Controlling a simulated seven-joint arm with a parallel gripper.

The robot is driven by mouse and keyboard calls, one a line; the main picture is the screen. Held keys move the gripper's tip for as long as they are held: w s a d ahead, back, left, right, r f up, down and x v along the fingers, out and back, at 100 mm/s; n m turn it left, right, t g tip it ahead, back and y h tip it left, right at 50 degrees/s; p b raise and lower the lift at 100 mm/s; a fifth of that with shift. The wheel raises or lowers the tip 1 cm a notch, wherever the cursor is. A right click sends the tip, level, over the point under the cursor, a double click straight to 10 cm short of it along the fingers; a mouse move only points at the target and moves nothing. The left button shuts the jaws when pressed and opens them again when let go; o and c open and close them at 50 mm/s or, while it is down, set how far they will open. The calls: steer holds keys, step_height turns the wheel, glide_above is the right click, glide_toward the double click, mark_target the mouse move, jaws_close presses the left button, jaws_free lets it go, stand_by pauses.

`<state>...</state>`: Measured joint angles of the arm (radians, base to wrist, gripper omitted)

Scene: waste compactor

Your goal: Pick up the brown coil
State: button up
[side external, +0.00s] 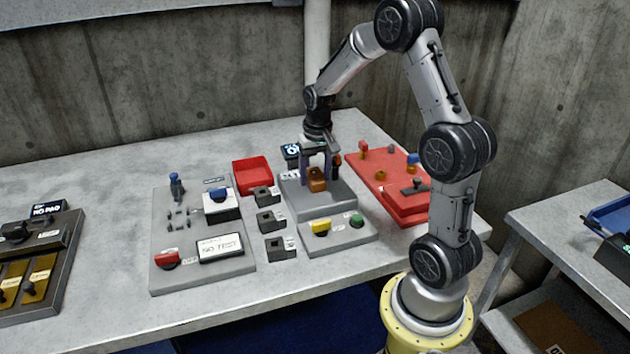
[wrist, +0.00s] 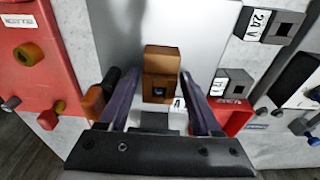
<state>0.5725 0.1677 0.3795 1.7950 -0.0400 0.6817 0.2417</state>
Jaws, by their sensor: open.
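The brown coil (side external: 317,183) is a small brown block on the grey raised platform (side external: 318,203) in the side external view. In the wrist view the brown coil (wrist: 161,62) shows a square dark hole in its near face. My gripper (side external: 317,176) points down over it, with its purple fingers on either side of the block. In the wrist view my gripper (wrist: 160,76) is open, its fingertips left and right of the coil's near part. Gaps show between fingers and coil there; I see no clear contact.
A red panel (side external: 357,170) with knobs stands right of the platform. A red tray (side external: 253,174) and several dark grey blocks (side external: 265,221) are to the left. A yellow-and-green-button panel (side external: 338,235) is in front. An orange-brown cylinder (wrist: 93,102) is close to the left finger.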

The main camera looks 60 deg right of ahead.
steer(key=shift+f, duration=0.15)
jaws_close()
stand_by(0.4)
